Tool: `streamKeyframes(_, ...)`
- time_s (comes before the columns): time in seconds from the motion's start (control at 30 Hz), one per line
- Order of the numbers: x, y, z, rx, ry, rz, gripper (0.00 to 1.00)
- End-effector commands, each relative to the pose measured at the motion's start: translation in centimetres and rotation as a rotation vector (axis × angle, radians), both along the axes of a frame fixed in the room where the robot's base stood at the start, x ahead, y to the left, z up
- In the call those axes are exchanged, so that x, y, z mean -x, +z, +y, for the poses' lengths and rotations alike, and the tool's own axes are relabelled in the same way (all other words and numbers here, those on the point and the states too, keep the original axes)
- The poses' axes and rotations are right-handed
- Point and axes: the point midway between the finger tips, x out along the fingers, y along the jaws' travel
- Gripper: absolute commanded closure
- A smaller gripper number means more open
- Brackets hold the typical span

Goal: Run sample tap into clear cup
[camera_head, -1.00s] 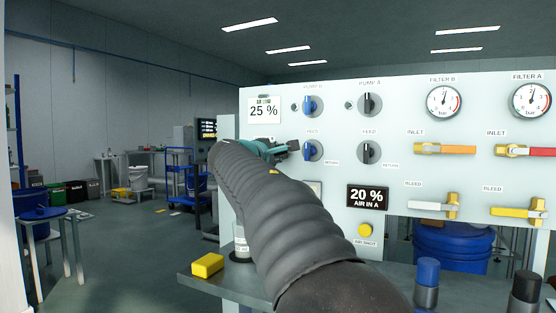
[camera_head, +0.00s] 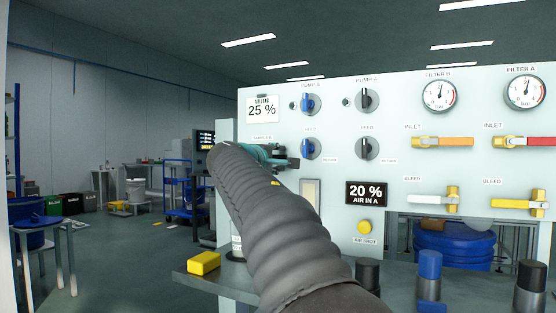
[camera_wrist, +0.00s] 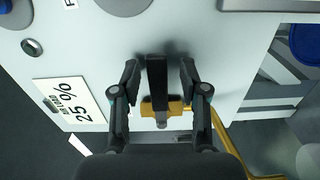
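The sample tap shows in the wrist view as a black lever (camera_wrist: 157,78) on a brass-yellow body (camera_wrist: 178,108). My gripper (camera_wrist: 160,78) is open, with one finger on each side of the lever and a gap visible on both sides. In the head view my gripper (camera_head: 280,160) is at the panel's left part, below the sample label, and my arm hides most of the tap. The clear cup (camera_head: 236,246) stands on the bench behind my forearm, mostly hidden; its contents cannot be made out.
The white panel (camera_head: 400,165) carries knobs, gauges and several valve levers. A yellow block (camera_head: 204,263) lies on the bench's left end, and capped cylinders stand at the right. A yellow pipe (camera_wrist: 222,135) curves near the tap. Open floor lies left of the bench.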

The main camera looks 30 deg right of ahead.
Motion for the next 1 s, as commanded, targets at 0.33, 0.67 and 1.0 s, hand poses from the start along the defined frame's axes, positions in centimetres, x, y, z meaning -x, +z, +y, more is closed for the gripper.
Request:
streamKeyframes(0.33,0.7,0.1,0.9,0.001,0.000,0.000,0.56)
streamKeyframes(0.67,4.4,0.1,5.8,0.001,0.003,-0.001,0.56)
streamKeyframes(1.0,7.0,0.0,9.2,0.000,0.001,0.000,0.56)
